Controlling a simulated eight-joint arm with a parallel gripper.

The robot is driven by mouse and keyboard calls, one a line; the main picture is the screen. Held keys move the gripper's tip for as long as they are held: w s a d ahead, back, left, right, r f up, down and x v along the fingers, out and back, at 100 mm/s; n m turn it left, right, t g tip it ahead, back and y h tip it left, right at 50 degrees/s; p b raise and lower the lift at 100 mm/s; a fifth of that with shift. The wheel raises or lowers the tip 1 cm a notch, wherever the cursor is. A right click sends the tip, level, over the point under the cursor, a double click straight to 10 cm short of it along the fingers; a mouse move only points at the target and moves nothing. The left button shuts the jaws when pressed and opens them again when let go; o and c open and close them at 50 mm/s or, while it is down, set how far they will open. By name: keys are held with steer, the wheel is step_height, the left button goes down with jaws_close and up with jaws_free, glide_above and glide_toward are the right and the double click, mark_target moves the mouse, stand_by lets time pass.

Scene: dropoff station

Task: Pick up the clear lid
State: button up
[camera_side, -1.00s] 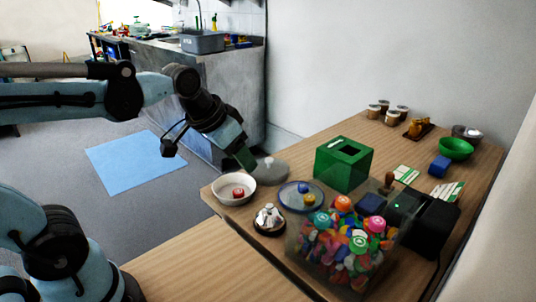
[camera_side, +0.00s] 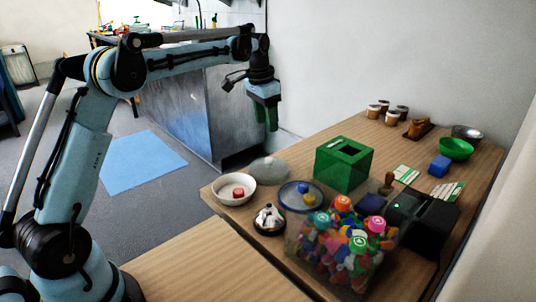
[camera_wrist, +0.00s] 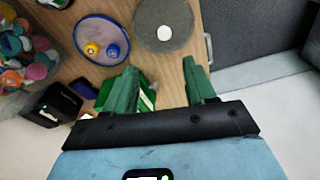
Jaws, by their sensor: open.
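A round grey, see-through-looking lid (camera_side: 268,171) with a pale knob lies flat at the table's far left edge, behind the white bowl. It also shows at the top of the wrist view as a disc (camera_wrist: 163,36) with a white knob. My gripper (camera_side: 268,126) points down, high above the table's back edge and apart from the lid. In the wrist view its two green fingers (camera_wrist: 160,82) are spread with nothing between them, and the lid lies beyond their tips.
A white bowl (camera_side: 224,194) holds a red piece. A blue-rimmed round dish (camera_side: 287,203) holds yellow and blue pieces. A bell (camera_side: 268,220), a green box (camera_side: 344,168) and a clear bin of colourful caps (camera_side: 322,262) stand nearby. A wall rises behind the table.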

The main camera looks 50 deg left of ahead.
steer(key=f, duration=0.1)
glide_above(269, 158)
steer(key=f, duration=0.6)
steer(key=shift+s+d+f, duration=0.15)
steer(key=shift+s+f, duration=0.05)
steer(key=shift+s, duration=0.1)
steer(key=shift+w+f, duration=0.15)
steer(key=shift+f, duration=2.55)
jaws_close()
steer(key=shift+r, duration=0.1)
